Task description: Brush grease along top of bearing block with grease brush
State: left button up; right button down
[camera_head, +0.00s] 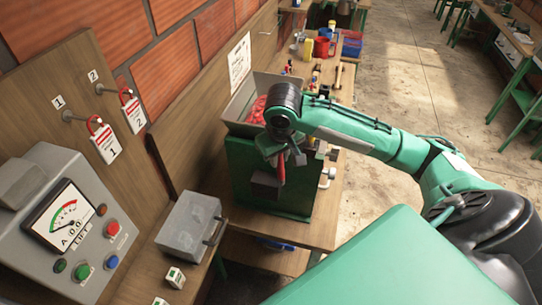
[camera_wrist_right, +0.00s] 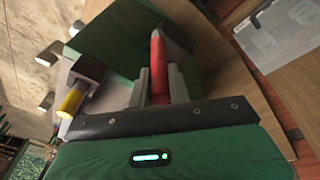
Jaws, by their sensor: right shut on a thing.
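My right gripper (camera_head: 281,160) is at the front of the green machine housing (camera_head: 240,165). It is shut on a red handle, taken as the grease brush (camera_head: 281,172), which points downward in the head view. In the right wrist view the red handle (camera_wrist_right: 158,68) stands between the two grey fingers of the right gripper (camera_wrist_right: 161,86). The brush's bristles cannot be made out. A dark grey block (camera_head: 265,186) on the housing front, perhaps the bearing block, is just left of the brush. I cannot tell whether they touch. My left gripper is not in view.
A grey metal box (camera_head: 188,226) and a meter panel (camera_head: 70,222) stand at left. Red padlock tags (camera_head: 104,143) hang on the board. A hopper with red fruit (camera_head: 258,108) tops the housing. Bins (camera_head: 321,50) stand farther back. Open floor lies right.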

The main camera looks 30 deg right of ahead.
jog(key=shift+s+d, duration=0.15)
jog(key=shift+s, duration=0.05)
jog(key=shift+r, duration=0.1)
notch_tip(320, 180, up, 7)
jog(key=s+a, duration=0.1)
jog(key=shift+s+a, duration=0.15)
jog(key=shift+a, duration=0.15)
dwell(0.3)
jog(key=a+f+b, duration=0.2)
jog(key=f+b, duration=0.2)
jog(key=f, duration=0.3)
jog(key=s+a+f+b, duration=0.1)
jog(key=a+f+b, duration=0.2)
jog(key=f, duration=0.5)
jog(key=a+f+b, duration=0.3)
jog(key=f+b, duration=0.2)
jog(key=f, duration=0.2)
jog(key=shift+s+a+f, duration=0.15)
jog(key=shift+f, duration=0.1)
